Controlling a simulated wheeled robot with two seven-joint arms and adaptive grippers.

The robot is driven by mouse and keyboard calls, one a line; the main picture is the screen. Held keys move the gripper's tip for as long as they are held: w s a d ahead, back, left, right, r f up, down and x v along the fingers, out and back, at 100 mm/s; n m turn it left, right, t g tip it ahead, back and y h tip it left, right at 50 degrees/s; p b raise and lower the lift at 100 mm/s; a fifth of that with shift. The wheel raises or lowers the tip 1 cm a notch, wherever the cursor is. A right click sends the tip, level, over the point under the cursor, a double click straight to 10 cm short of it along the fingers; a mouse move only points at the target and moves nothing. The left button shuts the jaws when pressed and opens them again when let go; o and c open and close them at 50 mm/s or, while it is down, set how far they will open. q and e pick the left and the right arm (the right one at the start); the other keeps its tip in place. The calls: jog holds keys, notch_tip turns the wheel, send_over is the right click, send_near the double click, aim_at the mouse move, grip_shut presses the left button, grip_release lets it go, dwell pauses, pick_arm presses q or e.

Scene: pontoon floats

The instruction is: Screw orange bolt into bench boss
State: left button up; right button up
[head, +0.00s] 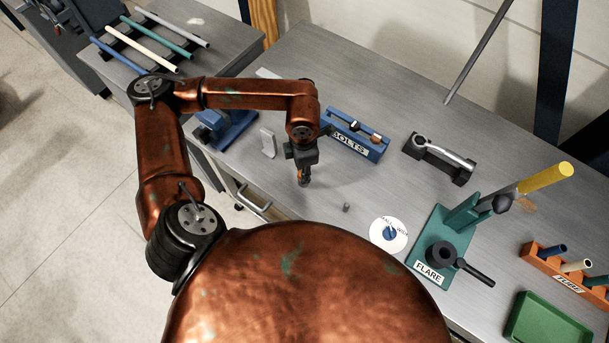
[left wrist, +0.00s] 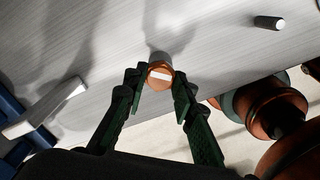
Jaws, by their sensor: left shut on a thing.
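My left gripper (head: 304,183) points down over the near part of the grey bench and is shut on the orange bolt. In the left wrist view, the bolt's round orange head (left wrist: 160,75), with a white bar across it, sits between the two fingertips (left wrist: 160,88). The gripper hides most of the bolt in the head view. My right gripper is not in view.
A blue rack marked BOLTS (head: 357,138) stands just behind the gripper. A grey upright plate (head: 267,142) is to its left. A white dial disc (head: 402,236), a green FLARE fixture (head: 430,270) and a black cradle with a wrench-like tool (head: 437,158) are to the right.

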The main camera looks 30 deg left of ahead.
pick_arm(q)
jog(key=m+b, duration=0.1)
jog(key=m, duration=0.1)
jog(key=shift+f+m, duration=0.2)
jog(key=shift+m, duration=0.2)
jog(key=shift+r+m+b, duration=0.1)
jog(key=shift+m+b, duration=0.4)
jog(key=shift+m, duration=0.1)
jog(key=shift+r, duration=0.1)
jog(key=o, duration=1)
jog(key=shift+c, duration=0.2)
